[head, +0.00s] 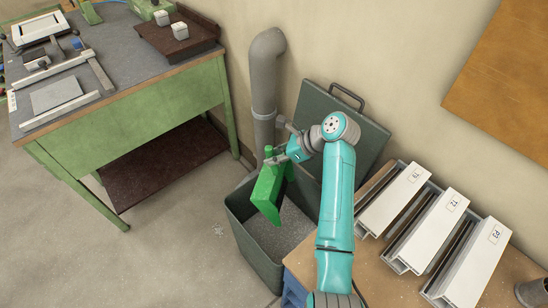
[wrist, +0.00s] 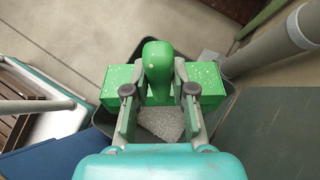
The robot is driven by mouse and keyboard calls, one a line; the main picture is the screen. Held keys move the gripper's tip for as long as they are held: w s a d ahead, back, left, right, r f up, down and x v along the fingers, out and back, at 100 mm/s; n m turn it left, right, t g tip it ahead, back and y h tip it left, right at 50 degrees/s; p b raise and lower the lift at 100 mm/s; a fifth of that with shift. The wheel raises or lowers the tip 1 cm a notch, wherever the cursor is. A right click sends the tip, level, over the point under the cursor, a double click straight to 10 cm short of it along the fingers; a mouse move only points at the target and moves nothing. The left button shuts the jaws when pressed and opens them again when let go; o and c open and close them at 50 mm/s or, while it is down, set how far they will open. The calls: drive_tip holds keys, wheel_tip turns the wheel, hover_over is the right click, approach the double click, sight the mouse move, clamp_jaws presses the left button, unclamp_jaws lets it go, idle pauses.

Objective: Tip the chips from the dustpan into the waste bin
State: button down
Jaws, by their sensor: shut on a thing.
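The green dustpan (head: 270,190) hangs steeply tilted over the open waste bin (head: 252,258) in the head view. My gripper (head: 275,158) is shut on its handle, above the bin. In the wrist view the dustpan's handle (wrist: 157,62) sits between the two fingers of my gripper (wrist: 158,90). White specks show on the pan's green sides. Grey chips (head: 283,232) lie inside the bin, and they also show below the handle in the wrist view (wrist: 162,122). I cannot see whether chips are left inside the pan.
The bin's lid (head: 345,125) stands open against the wall. A grey pipe (head: 264,90) rises behind the bin. A few pale bits (head: 219,231) lie on the floor left of it. A table with white labelled profiles (head: 436,230) is at right; a green bench (head: 130,130) is at left.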

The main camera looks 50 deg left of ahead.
drive_tip(key=shift+r, duration=0.75)
drive_tip(key=shift+f, duration=1.15)
